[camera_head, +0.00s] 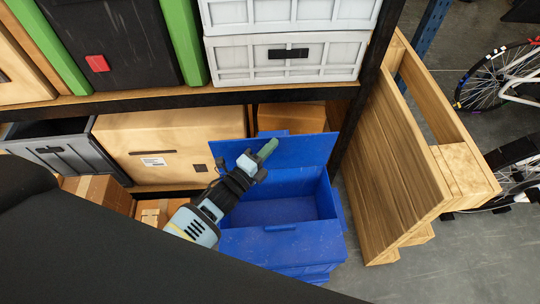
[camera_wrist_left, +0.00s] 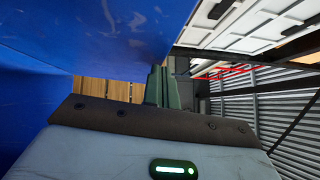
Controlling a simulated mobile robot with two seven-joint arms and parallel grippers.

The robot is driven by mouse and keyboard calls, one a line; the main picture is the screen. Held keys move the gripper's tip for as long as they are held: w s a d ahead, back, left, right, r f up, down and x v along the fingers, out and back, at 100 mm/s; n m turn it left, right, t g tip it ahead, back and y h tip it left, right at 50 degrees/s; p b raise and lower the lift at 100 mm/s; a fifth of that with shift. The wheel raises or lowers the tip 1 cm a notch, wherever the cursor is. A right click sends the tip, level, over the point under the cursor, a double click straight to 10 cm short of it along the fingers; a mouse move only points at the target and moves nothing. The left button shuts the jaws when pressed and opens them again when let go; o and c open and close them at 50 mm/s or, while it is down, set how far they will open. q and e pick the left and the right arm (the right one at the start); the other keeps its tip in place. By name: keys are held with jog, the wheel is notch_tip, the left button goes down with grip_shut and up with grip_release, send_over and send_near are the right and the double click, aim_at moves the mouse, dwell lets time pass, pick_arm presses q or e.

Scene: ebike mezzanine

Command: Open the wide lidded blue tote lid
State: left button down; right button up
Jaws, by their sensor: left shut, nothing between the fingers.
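The wide blue tote (camera_head: 284,243) stands in front of the lower shelf. Its inside shows, and its lid (camera_head: 308,150) stands raised at the back edge. My left gripper (camera_head: 266,149) is shut and empty, with its fingers in front of the raised lid; I cannot tell whether they touch it. In the left wrist view the shut green fingers (camera_wrist_left: 157,86) are close beside a blue panel, which looks like the lid (camera_wrist_left: 110,35). The blue tote wall (camera_wrist_left: 22,110) shows at the left there. My right gripper is not in view.
A wooden crate (camera_head: 395,160) stands close to the right of the tote. Cardboard boxes (camera_head: 170,145) and a grey bin (camera_head: 62,150) sit on the lower shelf. White crates (camera_head: 286,58) stand on the shelf above. Open floor (camera_head: 480,250) lies at the lower right.

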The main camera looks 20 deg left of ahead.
pick_arm(q)
jog(key=shift+w+a, duration=0.3)
jog(key=shift+w, duration=0.3)
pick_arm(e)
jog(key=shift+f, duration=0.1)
pick_arm(q)
jog(key=shift+r, duration=0.1)
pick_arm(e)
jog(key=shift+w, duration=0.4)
pick_arm(q)
jog(key=shift+s+a, duration=0.1)
jog(key=shift+s, duration=0.05)
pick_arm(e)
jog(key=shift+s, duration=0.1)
